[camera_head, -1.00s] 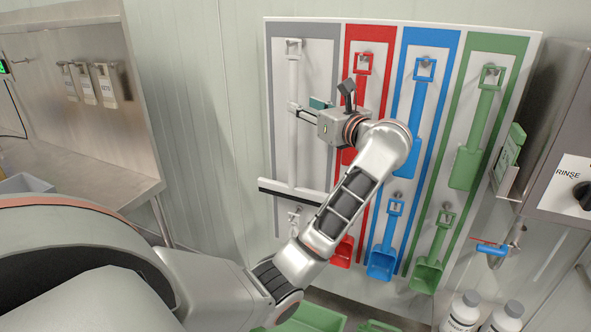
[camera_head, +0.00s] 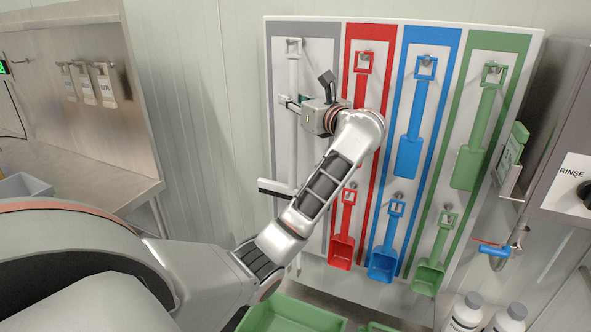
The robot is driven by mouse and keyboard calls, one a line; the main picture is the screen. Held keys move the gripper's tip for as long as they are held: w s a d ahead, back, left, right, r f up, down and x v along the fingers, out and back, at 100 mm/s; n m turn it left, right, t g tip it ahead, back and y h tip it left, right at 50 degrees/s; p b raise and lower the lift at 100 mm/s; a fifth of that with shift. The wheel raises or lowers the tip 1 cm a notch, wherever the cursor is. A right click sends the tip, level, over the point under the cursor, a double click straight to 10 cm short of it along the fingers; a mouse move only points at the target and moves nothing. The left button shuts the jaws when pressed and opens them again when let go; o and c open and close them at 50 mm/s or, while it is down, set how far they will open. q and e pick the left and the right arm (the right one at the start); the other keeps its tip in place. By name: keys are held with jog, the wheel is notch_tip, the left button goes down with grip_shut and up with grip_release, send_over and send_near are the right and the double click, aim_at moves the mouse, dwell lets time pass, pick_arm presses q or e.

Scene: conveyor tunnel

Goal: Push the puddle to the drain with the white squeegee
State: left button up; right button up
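The white squeegee (camera_head: 294,146) hangs upright on the grey section of the tool board, its handle up and its wide dark-edged head (camera_head: 272,187) at the bottom. My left arm hides the right part of the head. My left gripper (camera_head: 291,103) is at the upper half of the handle, with a fingertip showing just left of it. The fingers are small and partly hidden, so I cannot tell whether they grip the handle or only stand beside it. My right gripper, the puddle and the drain are not in view.
The tool board also holds red, blue (camera_head: 411,148) and green (camera_head: 474,150) tools and scoops. A steel rinse unit (camera_head: 570,150) stands at the right, with white bottles (camera_head: 467,311) below. A green crate (camera_head: 290,316) is at the bottom, a steel counter (camera_head: 75,165) at the left.

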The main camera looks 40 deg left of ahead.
pick_arm(q)
grip_shut()
jog(key=shift+r, duration=0.25)
jog(key=shift+w+r, duration=0.15)
jog(key=shift+r, duration=0.45)
dwell(0.8)
jog(key=shift+s+d+p, duration=0.25)
jog(key=shift+s+p, duration=0.1)
jog(key=shift+s, duration=0.8)
